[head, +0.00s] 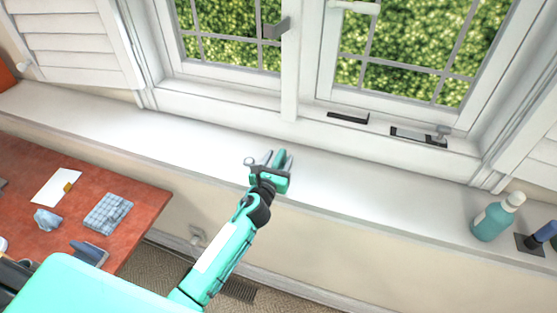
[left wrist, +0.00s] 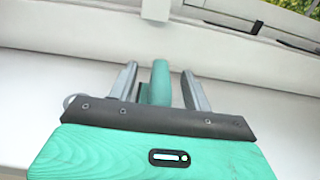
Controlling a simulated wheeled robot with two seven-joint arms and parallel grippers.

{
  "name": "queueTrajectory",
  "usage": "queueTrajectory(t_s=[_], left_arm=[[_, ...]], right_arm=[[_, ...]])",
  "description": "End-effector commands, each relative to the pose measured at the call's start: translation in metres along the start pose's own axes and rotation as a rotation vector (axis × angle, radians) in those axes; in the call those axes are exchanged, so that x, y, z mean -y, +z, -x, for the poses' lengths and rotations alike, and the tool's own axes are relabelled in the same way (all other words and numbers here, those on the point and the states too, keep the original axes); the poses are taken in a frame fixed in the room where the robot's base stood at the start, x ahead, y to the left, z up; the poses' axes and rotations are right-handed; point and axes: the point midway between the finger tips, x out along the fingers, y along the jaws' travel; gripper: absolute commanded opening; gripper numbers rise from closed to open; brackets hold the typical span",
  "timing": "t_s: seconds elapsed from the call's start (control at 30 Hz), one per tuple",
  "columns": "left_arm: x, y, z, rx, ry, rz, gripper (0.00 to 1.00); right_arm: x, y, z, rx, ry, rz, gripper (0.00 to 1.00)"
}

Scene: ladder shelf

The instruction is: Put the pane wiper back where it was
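My left gripper (head: 272,158) is over the white window sill, near its middle, with its fingers pointing toward the window. In the left wrist view its two grey fingers (left wrist: 160,85) stand apart. A teal rounded handle, probably the pane wiper's (left wrist: 160,78), lies between them. A gap shows between the handle and the right finger; its lower part is close to the left finger, and I cannot tell whether they touch. A small pale ring (left wrist: 70,101) shows left of the gripper; what it belongs to is hidden. My right gripper is not in view.
The white sill (head: 360,190) is clear on both sides of the gripper. A teal bottle (head: 490,222) and a blue-handled item (head: 542,235) stand at its right end. A reddish table (head: 135,203) with a folded checked cloth (head: 108,213) is at the left. The window frame (head: 220,92) rises behind.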

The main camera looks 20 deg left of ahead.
Motion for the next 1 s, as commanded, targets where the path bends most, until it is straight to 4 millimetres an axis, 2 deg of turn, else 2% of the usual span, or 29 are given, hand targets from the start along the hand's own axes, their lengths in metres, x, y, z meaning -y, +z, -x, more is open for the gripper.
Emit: queueTrajectory(t_s=[0.2,0.37,0.7,0.83,1.0], left_arm=[[0.0,0.004,0.003,-0.001,0.0,-0.001,0.5],[-0.001,0.001,0.03,-0.001,-0.001,-0.002,0.5],[0.0,0.001,0.097,-0.001,-0.001,-0.001,0.5],[0.0,0.002,0.112,0.0,0.0,0.0,0.5],[0.0,0.003,0.12,0.0,0.0,0.0,0.5]], right_arm=[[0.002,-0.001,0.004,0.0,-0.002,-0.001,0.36],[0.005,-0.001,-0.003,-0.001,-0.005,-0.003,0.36],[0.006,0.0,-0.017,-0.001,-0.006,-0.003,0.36],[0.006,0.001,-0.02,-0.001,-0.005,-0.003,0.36],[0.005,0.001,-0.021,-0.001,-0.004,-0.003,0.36]])
